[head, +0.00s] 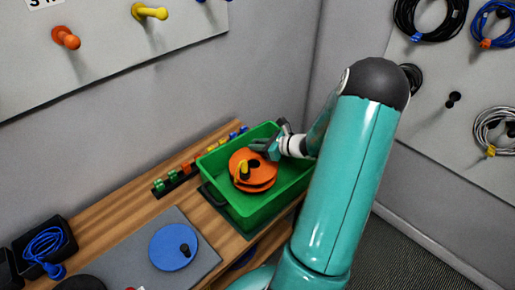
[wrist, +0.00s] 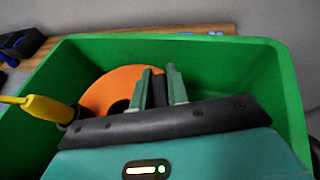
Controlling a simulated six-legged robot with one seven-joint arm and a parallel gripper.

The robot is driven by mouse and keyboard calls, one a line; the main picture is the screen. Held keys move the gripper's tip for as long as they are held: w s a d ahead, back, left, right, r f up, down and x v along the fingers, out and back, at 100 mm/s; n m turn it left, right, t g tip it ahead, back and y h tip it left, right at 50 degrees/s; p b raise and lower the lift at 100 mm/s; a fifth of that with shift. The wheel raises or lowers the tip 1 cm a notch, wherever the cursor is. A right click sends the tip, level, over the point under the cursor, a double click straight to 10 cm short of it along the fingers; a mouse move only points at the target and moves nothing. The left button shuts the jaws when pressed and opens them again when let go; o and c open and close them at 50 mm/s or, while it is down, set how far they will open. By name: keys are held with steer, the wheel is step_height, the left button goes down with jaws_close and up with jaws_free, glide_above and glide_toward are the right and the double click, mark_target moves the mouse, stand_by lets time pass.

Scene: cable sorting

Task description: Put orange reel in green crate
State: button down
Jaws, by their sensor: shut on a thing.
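The orange reel (head: 258,181) is inside the green crate (head: 286,196), between its walls. It has a dark centre, and a yellow piece stands up at it. My gripper (head: 266,148) reaches into the crate from the right and is shut on the reel's far edge. In the wrist view, my gripper's fingers (wrist: 161,88) are close together over the orange reel (wrist: 108,86), with the green crate (wrist: 285,85) around them. The reel's underside is hidden, so I cannot tell whether it rests on the crate floor.
The crate stands on a wooden bench (head: 184,205). A blue disc (head: 170,250) lies on a grey mat to the left. A black bin (head: 42,245) holds a blue cable. Pegboards with pegs and hung cables (head: 428,15) are on the walls.

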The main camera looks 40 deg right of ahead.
steer(key=shift+f, duration=0.9)
steer(key=c, duration=1.4)
jaws_free()
steer(key=shift+f, duration=0.15)
steer(key=shift+o, duration=0.2)
